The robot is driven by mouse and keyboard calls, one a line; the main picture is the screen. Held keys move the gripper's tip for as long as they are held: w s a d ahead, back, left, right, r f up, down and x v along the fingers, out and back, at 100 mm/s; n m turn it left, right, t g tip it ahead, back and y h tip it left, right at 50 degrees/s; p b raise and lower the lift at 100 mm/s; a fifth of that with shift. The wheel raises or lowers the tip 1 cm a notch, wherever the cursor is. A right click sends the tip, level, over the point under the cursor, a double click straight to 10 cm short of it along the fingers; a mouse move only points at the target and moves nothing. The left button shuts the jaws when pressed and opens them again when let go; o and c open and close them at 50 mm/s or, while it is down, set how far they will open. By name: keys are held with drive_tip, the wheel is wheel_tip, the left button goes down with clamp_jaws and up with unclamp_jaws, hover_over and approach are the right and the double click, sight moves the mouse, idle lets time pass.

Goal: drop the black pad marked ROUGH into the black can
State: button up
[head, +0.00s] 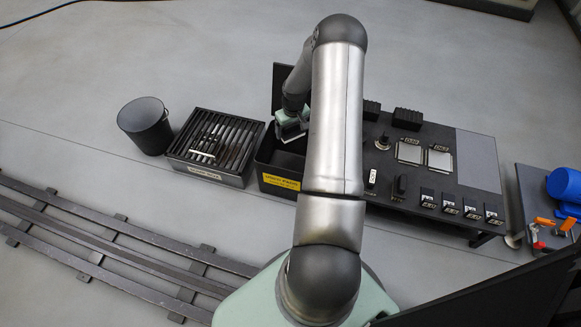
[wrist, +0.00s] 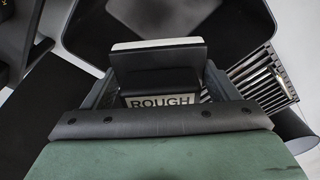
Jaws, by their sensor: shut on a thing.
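The black pad marked ROUGH (wrist: 160,78) is between the fingers of my gripper (wrist: 158,88) in the wrist view. Its white label faces the camera, and a pale strip lies along its far edge. In the head view my gripper (head: 290,136) hangs over an open black box-shaped can with a yellow label (head: 281,181), its lid raised behind. The can's dark interior (wrist: 215,28) lies beyond the pad in the wrist view.
A slatted black box (head: 212,145) stands just left of the can, and a round dark bucket (head: 145,127) further left. A black bench (head: 465,200) with blocks, pale plates and labelled pieces is on the right. Rails (head: 110,235) run along the front left.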

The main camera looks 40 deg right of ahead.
drive_tip(key=shift+f, duration=0.2)
drive_tip(key=o, duration=0.9)
drive_tip(key=shift+o, duration=0.2)
wheel_tip(320, 180, up, 17)
drive_tip(key=s+p, duration=0.2)
drive_tip(key=p, duration=0.3)
drive_tip(key=shift+a+r+p, duration=0.15)
drive_tip(key=shift+a+p, duration=0.05)
drive_tip(key=shift+p, duration=0.1)
drive_tip(key=s+a+r+n+p, duration=0.1)
drive_tip(key=s+a+r+p, duration=0.1)
drive_tip(key=a+r+p, duration=0.65)
drive_tip(key=s+a+r+g+p, duration=0.1)
drive_tip(key=s+a+r+p, duration=0.3)
drive_tip(key=r, duration=0.9)
drive_tip(key=s+a+r+n+p, duration=0.1)
drive_tip(key=a+r+p, duration=0.2)
drive_tip(key=a+r, duration=0.6)
drive_tip(key=s+a+r+p, duration=0.5)
drive_tip(key=s+r+p, duration=0.1)
drive_tip(key=s+r, duration=0.2)
drive_tip(key=s+a+r+p, duration=0.6)
drive_tip(key=s+r, duration=0.3)
drive_tip(key=r, duration=0.1)
drive_tip(key=shift+s, duration=0.15)
